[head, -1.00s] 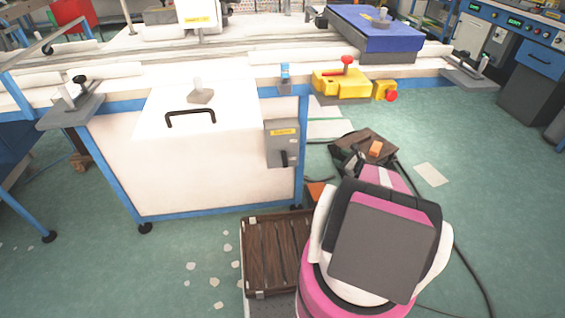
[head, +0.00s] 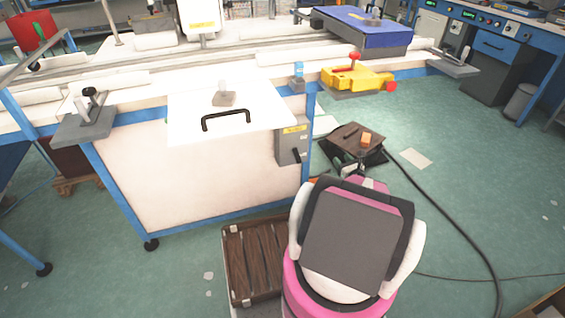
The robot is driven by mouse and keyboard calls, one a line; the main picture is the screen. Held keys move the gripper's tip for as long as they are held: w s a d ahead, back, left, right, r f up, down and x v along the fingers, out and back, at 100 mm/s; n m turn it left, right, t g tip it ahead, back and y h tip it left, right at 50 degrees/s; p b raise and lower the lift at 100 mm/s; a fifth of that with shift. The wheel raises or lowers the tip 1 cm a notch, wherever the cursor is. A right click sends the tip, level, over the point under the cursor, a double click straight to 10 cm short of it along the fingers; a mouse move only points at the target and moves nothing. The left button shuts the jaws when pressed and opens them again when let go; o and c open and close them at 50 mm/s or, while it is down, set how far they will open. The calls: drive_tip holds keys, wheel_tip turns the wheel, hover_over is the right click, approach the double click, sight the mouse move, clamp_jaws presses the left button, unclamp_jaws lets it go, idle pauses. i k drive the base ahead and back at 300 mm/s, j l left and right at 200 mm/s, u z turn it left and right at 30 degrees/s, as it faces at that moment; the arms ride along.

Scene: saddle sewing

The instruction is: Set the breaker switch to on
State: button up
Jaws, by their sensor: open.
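The breaker is a grey box (head: 288,145) with a yellow label, mounted on the right end of the white sewing table's front side. A small dark switch lever (head: 297,154) shows low on its face. The box is seen at a slant, and the lever is too small to tell whether it is on or off. The white flap with a black handle (head: 226,120) juts out just left of and above the box. My gripper is not in view.
A foot pedal unit (head: 355,142) and a black cable (head: 450,215) are to the right. Green floor is open at the left front.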

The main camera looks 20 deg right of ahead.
sight(298, 157)
drive_tip(key=j+z, duration=0.1)
drive_tip(key=j, duration=0.9)
drive_tip(key=i, duration=0.15)
drive_tip(key=j, duration=0.45)
drive_tip(key=u, duration=0.05)
